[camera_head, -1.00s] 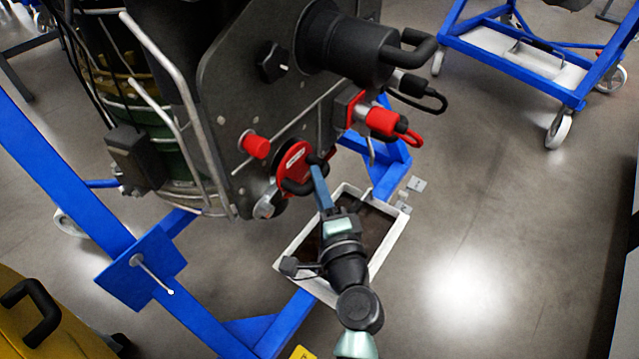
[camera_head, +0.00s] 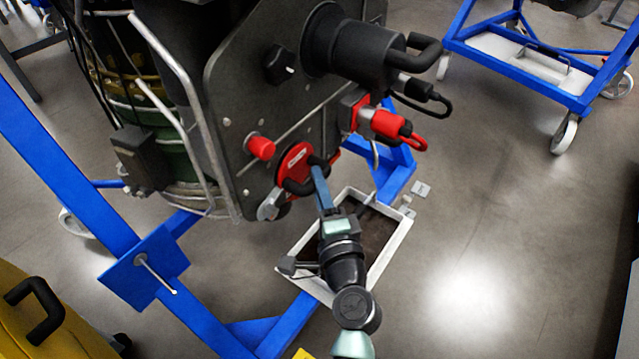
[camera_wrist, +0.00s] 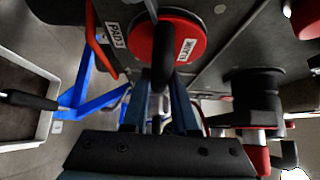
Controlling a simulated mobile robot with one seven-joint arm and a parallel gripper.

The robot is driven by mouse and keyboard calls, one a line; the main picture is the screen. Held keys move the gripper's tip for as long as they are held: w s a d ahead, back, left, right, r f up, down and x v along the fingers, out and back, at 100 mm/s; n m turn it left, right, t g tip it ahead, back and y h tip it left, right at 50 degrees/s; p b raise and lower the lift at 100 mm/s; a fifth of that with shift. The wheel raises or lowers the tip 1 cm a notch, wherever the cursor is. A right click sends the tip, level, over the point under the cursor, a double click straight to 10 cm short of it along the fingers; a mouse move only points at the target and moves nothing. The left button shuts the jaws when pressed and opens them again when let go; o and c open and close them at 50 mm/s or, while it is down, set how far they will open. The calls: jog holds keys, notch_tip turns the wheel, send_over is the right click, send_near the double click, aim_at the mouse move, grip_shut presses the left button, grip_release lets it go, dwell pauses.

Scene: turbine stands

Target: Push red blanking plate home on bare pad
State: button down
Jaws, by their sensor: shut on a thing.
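The red blanking plate (camera_head: 295,162) is a round red disc with a white label and a black handle, at the lower part of the dark panel (camera_head: 240,110). It also shows in the wrist view (camera_wrist: 190,38), close ahead of my fingers. My gripper (camera_head: 318,172) is shut on the plate's black handle (camera_wrist: 163,55). The plate lies at the panel's face; I cannot tell whether it is fully seated. The bare pad is hidden behind it. A label reading PAD3 (camera_wrist: 115,36) is beside the plate in the wrist view.
A red cap (camera_head: 261,147) sticks out left of the plate. A red connector with a cable (camera_head: 385,124) and a large black cylinder (camera_head: 350,50) stand out to the right and above. A white-rimmed tray (camera_head: 398,240) lies below my arm. Blue frame beams (camera_head: 165,270) run nearby.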

jog(key=shift+w+a+r, duration=0.15)
jog(key=shift+a+r, duration=0.15)
jog(key=shift+a, duration=0.25)
jog(key=c, duration=0.7)
grip_release()
jog(key=shift+w+f, duration=0.15)
jog(key=shift+f, duration=0.1)
jog(key=shift+o, duration=0.5)
jog(key=shift+d, duration=0.15)
jog(key=o, duration=0.6)
jog(key=shift+d, duration=0.1)
jog(key=shift+s+d, duration=0.1)
jog(key=shift+s, duration=0.1)
jog(key=s+d+b, duration=0.1)
jog(key=s+d, duration=0.2)
jog(key=d, duration=0.2)
jog(key=shift+s+d, duration=0.15)
jog(key=shift+d, duration=0.15)
jog(key=shift+s+d, duration=0.1)
jog(key=shift+f, duration=0.1)
